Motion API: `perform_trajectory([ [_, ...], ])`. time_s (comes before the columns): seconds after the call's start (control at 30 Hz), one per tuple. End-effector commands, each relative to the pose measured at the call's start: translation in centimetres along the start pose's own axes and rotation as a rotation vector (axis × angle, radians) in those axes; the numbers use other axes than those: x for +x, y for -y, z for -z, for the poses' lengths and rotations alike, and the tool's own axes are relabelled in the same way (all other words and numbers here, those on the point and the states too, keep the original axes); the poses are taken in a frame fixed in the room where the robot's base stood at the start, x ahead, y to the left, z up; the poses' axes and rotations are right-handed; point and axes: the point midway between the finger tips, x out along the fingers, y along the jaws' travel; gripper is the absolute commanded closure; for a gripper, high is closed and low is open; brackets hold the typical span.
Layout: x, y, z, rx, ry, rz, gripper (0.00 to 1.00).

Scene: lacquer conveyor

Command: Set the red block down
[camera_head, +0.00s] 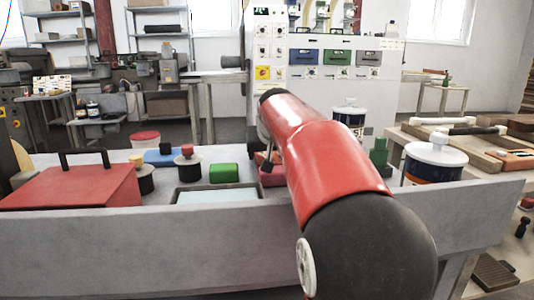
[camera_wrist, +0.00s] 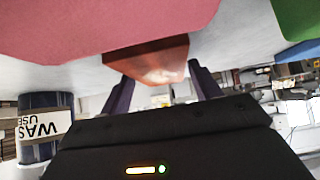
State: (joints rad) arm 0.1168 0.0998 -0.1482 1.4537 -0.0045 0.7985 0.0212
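In the wrist view, which shows the scene upside down, the red block (camera_wrist: 150,58) sits between the two dark fingers of my gripper (camera_wrist: 160,82). The fingers flank it on both sides and appear shut on it. A larger flat pinkish-red surface (camera_wrist: 100,25) lies close beyond the block; I cannot tell whether they touch.
A green block (camera_head: 223,172) and a pale-blue tray (camera_head: 218,196) are left of the arm. A red box with a black handle (camera_head: 75,188) stands farther left. A white-lidded can (camera_head: 433,165) and a green stepped piece (camera_head: 378,156) are to the right. The bench's raised front wall (camera_head: 130,235) runs across.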

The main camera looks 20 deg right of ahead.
Motion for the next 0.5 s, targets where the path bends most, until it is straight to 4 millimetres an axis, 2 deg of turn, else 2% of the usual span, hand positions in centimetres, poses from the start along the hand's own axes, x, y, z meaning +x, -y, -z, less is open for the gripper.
perform_trajectory([
  [0.03,0.0,0.0,0.0,0.000,0.000,0.000,0.30],
  [0.1,0.0,0.0,0.0,0.000,0.000,0.000,0.24],
  [0.37,-0.1,0.0,0.1,0.000,0.000,0.000,0.24],
  [0.5,-1.1,0.0,0.3,0.000,-0.003,0.001,0.24],
])
